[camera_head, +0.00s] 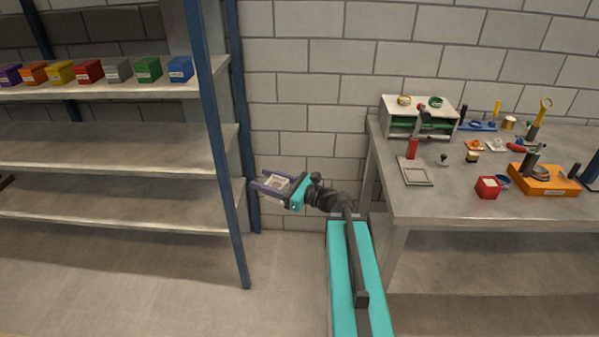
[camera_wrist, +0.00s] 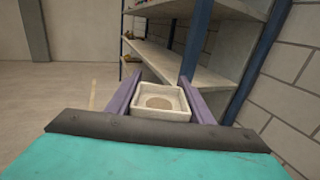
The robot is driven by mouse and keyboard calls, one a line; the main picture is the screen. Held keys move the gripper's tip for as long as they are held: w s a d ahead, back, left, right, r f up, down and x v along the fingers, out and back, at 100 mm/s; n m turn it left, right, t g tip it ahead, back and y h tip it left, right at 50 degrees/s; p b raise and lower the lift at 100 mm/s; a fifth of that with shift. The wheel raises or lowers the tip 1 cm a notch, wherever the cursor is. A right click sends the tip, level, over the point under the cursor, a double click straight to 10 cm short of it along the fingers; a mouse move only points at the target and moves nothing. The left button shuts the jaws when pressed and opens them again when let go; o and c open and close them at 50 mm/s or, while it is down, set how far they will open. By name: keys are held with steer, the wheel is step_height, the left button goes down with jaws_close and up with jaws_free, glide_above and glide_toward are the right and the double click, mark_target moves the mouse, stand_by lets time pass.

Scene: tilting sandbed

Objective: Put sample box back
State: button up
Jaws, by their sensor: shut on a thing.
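My gripper (camera_head: 274,187) is shut on a small white sample box (camera_head: 277,182), between its two purple fingers. In the wrist view the sample box (camera_wrist: 160,102) is open at the top, with a brownish round patch inside. The gripper is in the gap between the shelf rack (camera_head: 112,164) and the workbench (camera_head: 415,206), apart from both. In the wrist view the rack (camera_wrist: 180,58) stands ahead, beyond the box. A row of coloured boxes, including a blue one (camera_head: 180,69) and a green one (camera_head: 149,69), stands on the top visible shelf.
The two lower shelves look mostly bare, with a dark thing at the far left. A blue rack post (camera_head: 222,150) stands left of my gripper. The workbench carries a red box (camera_head: 488,187), an orange block (camera_head: 544,182), a white stand and several tools. Floor (camera_head: 190,290) is clear.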

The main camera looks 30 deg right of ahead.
steer(key=a+f+n+g+y, duration=0.1)
steer(key=a+n+g+y, duration=0.3)
steer(key=a, duration=1.4)
steer(key=shift+s+n+g+y, duration=0.3)
steer(key=shift+g+y, duration=0.2)
steer(key=shift+y, duration=0.3)
